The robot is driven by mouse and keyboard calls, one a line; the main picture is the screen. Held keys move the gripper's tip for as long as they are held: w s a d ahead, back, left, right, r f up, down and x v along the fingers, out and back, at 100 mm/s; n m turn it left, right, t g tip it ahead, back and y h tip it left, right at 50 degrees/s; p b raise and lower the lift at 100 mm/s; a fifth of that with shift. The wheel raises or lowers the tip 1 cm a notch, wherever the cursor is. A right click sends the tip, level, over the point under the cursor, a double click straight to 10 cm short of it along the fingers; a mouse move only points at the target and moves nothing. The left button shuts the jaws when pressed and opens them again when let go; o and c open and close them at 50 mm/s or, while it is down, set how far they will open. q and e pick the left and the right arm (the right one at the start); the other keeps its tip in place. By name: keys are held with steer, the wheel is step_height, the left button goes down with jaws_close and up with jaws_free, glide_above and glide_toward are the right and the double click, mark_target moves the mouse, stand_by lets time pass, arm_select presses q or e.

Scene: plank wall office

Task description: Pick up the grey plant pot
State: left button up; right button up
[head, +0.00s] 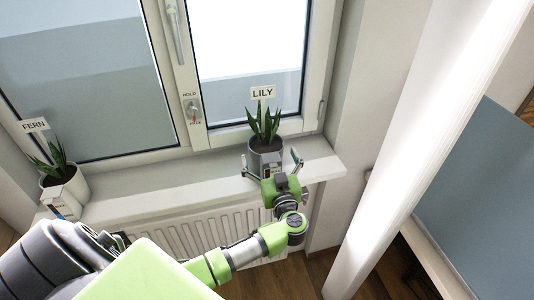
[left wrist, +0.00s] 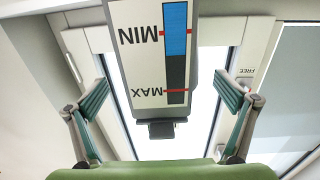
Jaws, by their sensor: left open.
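The grey plant pot (head: 262,147) stands upright on the windowsill with a spiky green plant (head: 264,122) in it, below a sign (head: 263,92) reading LILY. My left gripper (head: 272,162) is open at the pot's near side, its fingers spread to the left and right. Its wrist partly hides the pot's lower front. In the left wrist view, a water gauge (left wrist: 150,50) marked MIN and MAX appears upside down between the open fingers (left wrist: 164,98). I cannot tell whether the fingers touch the pot. My right gripper is in neither view.
A white pot (head: 77,187) with a plant stands at the sill's left, by a sign (head: 33,125) reading FERN. The windowsill (head: 150,184) between the pots is clear. A radiator (head: 190,232) is below. Window frame and glass rise behind; a white post (head: 420,160) stands right.

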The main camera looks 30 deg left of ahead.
mark_target(267, 148)
arm_select(q)
steer(key=x, duration=0.3)
steer(key=shift+w+a+f, duration=0.1)
steer(key=shift+w+f, duration=0.05)
steer(key=shift+c, duration=1.2)
steer(key=c, duration=1.9)
steer(key=shift+w+r, duration=0.1)
steer(key=shift+r, duration=0.2)
steer(key=shift+r, duration=0.1)
